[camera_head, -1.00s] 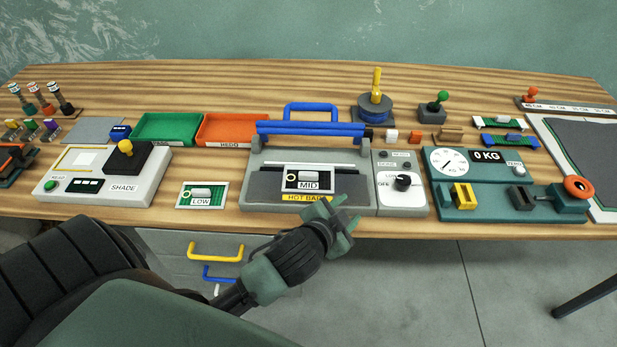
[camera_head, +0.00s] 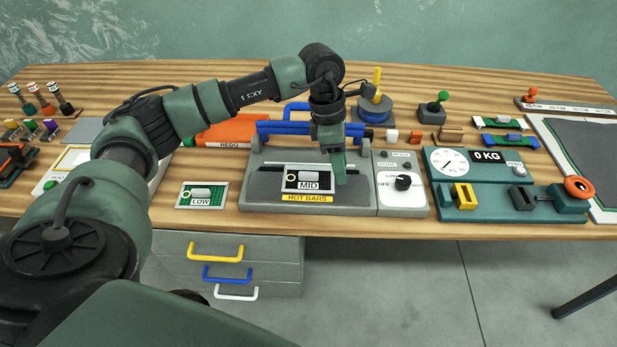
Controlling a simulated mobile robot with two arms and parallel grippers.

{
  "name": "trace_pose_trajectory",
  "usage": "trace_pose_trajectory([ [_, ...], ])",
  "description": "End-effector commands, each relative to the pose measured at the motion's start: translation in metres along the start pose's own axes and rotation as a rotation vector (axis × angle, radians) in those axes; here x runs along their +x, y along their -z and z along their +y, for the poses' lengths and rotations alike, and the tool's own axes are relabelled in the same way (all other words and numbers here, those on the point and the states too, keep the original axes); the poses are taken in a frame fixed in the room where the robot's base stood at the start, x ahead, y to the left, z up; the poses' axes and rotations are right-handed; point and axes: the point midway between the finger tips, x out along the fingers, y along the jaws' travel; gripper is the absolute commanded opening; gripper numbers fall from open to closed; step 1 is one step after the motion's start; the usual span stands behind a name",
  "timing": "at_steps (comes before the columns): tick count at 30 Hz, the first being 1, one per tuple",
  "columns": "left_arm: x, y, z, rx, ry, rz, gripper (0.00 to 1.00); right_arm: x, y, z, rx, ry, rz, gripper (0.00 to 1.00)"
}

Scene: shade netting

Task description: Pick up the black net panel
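The black net panel (camera_head: 308,188) is a small white-framed card marked MID. It lies on the grey bed of the hot-bars sealer (camera_head: 262,200), under the raised blue bars. My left gripper (camera_head: 338,172) points straight down at the panel's right edge, over the sealer bed. I see its fingers nearly edge-on, so their gap is not clear, and I cannot tell whether they touch the panel. My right gripper is not in view.
A similar green panel marked LOW (camera_head: 202,196) lies left of the sealer. A control box with a knob (camera_head: 403,183) and a teal gauge station (camera_head: 450,165) stand to the right. My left arm covers much of the SHADE box and the green tray.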

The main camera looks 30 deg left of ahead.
Motion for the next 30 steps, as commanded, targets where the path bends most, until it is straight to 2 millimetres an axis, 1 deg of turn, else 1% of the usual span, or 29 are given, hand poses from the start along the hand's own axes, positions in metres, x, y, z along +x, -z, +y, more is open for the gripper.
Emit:
trace_pose_trajectory([
  [1,-0.014,0.022,0.015,-0.013,-0.039,0.08,0.4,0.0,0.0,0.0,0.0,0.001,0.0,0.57],
  [3,-0.026,0.044,0.026,-0.026,-0.069,0.159,0.4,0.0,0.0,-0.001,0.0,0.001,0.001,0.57],
  [6,-0.032,0.061,0.033,-0.039,-0.085,0.218,0.4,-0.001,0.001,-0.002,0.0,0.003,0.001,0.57],
  [8,-0.029,0.065,0.035,-0.041,-0.087,0.23,0.4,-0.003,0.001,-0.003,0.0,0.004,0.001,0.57],
  [13,-0.011,0.07,0.035,-0.041,-0.085,0.23,0.4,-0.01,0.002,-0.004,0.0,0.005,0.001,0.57],
  [16,-0.001,0.074,0.035,-0.042,-0.085,0.23,0.4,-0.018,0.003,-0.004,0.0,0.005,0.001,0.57],
  [19,0.014,0.08,0.035,-0.041,-0.083,0.23,0.4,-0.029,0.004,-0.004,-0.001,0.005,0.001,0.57],
  [21,0.025,0.082,0.037,-0.04,-0.085,0.227,0.4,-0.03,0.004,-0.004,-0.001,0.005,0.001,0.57],
  [24,0.035,0.084,0.038,-0.04,-0.086,0.226,0.4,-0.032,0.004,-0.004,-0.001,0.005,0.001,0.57],
  [30,0.039,0.084,0.038,-0.039,-0.087,0.225,0.4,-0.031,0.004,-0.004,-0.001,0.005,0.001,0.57],
])
